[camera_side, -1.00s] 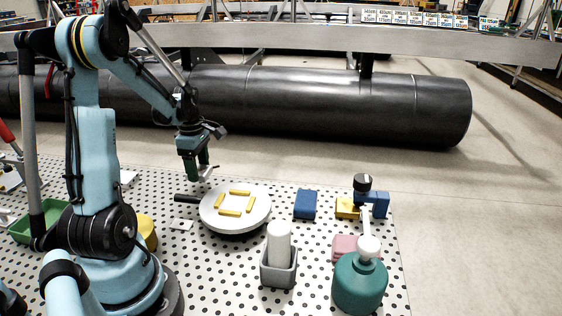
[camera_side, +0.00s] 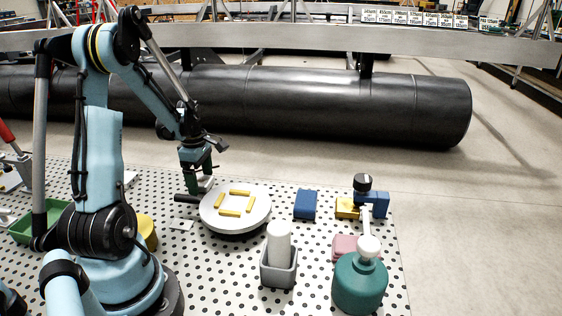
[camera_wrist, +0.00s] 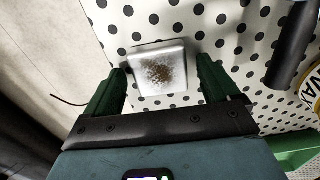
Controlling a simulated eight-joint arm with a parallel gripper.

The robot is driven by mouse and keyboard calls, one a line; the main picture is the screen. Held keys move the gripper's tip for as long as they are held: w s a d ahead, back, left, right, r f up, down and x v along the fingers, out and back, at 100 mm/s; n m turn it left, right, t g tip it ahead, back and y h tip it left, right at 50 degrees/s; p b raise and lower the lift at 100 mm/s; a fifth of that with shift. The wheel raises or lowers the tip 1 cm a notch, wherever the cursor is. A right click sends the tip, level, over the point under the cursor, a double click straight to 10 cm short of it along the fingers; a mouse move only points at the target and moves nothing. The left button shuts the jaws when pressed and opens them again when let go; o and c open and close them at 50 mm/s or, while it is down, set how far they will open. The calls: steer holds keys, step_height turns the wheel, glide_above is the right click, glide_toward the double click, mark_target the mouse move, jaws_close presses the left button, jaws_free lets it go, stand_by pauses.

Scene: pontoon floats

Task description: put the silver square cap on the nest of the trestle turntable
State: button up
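The silver square cap (camera_wrist: 158,72) has a brown speckled patch on its top. In the wrist view it lies between the two green fingers of my gripper (camera_wrist: 161,66), with narrow gaps at both sides. My gripper (camera_side: 199,188) is open and low at the back edge of the perforated table, behind and left of the turntable. In the side view a small pale patch by the fingertips may be the cap. The turntable (camera_side: 207,212) has a round white top and a dark handle. Its nest (camera_side: 235,203), framed by several yellow bars, is empty.
A blue block (camera_side: 305,204), a grey holder (camera_side: 279,272) with a white cylinder, a teal bottle (camera_side: 360,285) and a blue-and-yellow fixture (camera_side: 375,203) stand to the right. A green tray (camera_side: 40,222) and a yellow tin (camera_side: 148,232) are at left.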

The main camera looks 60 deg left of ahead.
mark_target(202, 180)
step_height(202, 180, up, 12)
steer(key=w+d+r+m+t, duration=0.1)
steer(key=w+d+m+t, duration=0.1)
steer(key=d+m, duration=0.7)
steer(key=w+d+r+m+t+y, duration=0.1)
steer(key=w+d+m, duration=0.3)
steer(key=d+m, duration=0.5)
steer(key=d+t, duration=0.1)
steer(key=d, duration=0.2)
steer(key=shift+r+t, duration=0.25)
steer(key=shift+t, duration=0.05)
steer(key=shift+o, duration=0.4)
steer(key=s+d+f+m+t+h, duration=0.1)
steer(key=d+m+t, duration=0.1)
steer(key=d+m, duration=0.6)
steer(key=shift+s+d+m+t, duration=0.15)
steer(key=shift+d+m+t, duration=0.15)
steer(key=shift+d+m, duration=0.15)
steer(key=shift+a, duration=0.1)
